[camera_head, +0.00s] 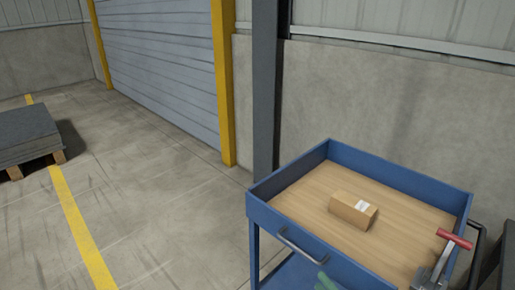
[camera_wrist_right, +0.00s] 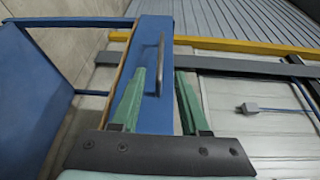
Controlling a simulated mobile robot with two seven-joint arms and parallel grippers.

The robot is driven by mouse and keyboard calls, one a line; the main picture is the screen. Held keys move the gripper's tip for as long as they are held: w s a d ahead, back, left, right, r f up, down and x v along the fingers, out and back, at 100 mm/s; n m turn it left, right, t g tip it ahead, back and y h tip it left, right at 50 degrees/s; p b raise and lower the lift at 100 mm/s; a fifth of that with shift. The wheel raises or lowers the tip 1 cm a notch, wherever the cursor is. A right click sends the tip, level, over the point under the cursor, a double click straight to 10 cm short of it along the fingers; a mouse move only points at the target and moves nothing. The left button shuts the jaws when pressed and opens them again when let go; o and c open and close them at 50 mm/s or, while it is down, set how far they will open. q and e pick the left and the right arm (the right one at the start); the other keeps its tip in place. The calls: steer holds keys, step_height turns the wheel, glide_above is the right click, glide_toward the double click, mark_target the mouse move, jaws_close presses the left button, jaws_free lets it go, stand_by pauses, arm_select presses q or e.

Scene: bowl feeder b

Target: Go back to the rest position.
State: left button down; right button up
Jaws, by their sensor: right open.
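My right gripper (camera_head: 325,283) shows only as a small green tip at the bottom edge of the head view, in front of the blue cart's near side. In the right wrist view, the two green fingers of my right gripper (camera_wrist_right: 160,72) stand apart with nothing held between them. The blue panel and grey handle (camera_wrist_right: 160,65) of the cart lie beyond the fingers; I cannot tell how far off. My left gripper is in neither view.
The blue cart (camera_head: 392,180) has a raised rim and a wooden top bearing a cardboard box (camera_head: 352,211). A red-handled metal tool (camera_head: 455,239) is at its right corner. A loaded pallet (camera_head: 28,136) stands far left. Open concrete floor (camera_head: 165,190) lies left of the cart.

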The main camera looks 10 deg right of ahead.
steer(key=s+a+f+n+g+p, duration=0.1)
steer(key=s+n+g+p, duration=0.1)
steer(key=s+n, duration=0.3)
steer(key=s+a+f+n+g+h+p, duration=0.1)
steer(key=s+a+n+g+p, duration=0.1)
steer(key=s+n+g+p, duration=0.1)
steer(key=s+a+f+n+g+h+p, duration=0.1)
steer(key=s+f+n+g+p, duration=0.1)
steer(key=s+n, duration=0.5)
steer(key=shift+s+a+n+g+p, duration=0.25)
steer(key=shift+a+n+g+p, duration=0.1)
steer(key=shift+n+p, duration=0.7)
